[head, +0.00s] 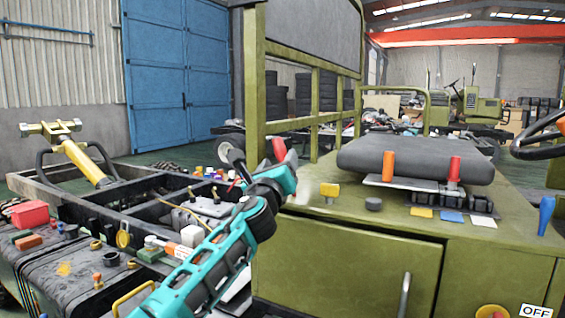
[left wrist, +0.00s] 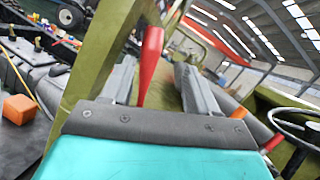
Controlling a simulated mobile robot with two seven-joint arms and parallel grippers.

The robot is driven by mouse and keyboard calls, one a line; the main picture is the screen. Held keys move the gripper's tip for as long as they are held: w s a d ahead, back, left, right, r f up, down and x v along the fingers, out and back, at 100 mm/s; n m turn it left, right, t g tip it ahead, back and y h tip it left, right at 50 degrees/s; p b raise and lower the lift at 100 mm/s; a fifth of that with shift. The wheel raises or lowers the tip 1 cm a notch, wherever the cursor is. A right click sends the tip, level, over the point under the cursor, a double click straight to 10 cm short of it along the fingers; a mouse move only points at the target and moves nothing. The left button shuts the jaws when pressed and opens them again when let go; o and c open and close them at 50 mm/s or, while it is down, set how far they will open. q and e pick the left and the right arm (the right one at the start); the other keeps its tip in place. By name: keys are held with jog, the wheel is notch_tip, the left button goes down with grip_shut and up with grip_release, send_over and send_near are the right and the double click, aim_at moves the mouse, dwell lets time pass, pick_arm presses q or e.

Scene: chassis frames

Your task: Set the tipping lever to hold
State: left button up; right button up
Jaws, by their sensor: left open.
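My left gripper (head: 265,158) is open beside the left end of the olive console (head: 345,241). In the left wrist view, a red lever (left wrist: 151,58) stands between the two spread fingers, with a gap visible on each side. Its upper part also shows by the fingers in the head view (head: 279,149); its base is hidden. An orange lever (head: 388,165) and another red lever (head: 454,170) stand upright on the console, in front of the dark seat cushion. No lever has a readable name, so I cannot tell the tipping lever's setting. My right gripper is not in view.
A yellow knob (head: 329,190), a blue lever (head: 546,214) and a dark steering wheel (head: 540,133) are nearby. An olive frame (head: 254,85) rises behind my left gripper. The chassis at left carries a red box (head: 30,214) and several small parts.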

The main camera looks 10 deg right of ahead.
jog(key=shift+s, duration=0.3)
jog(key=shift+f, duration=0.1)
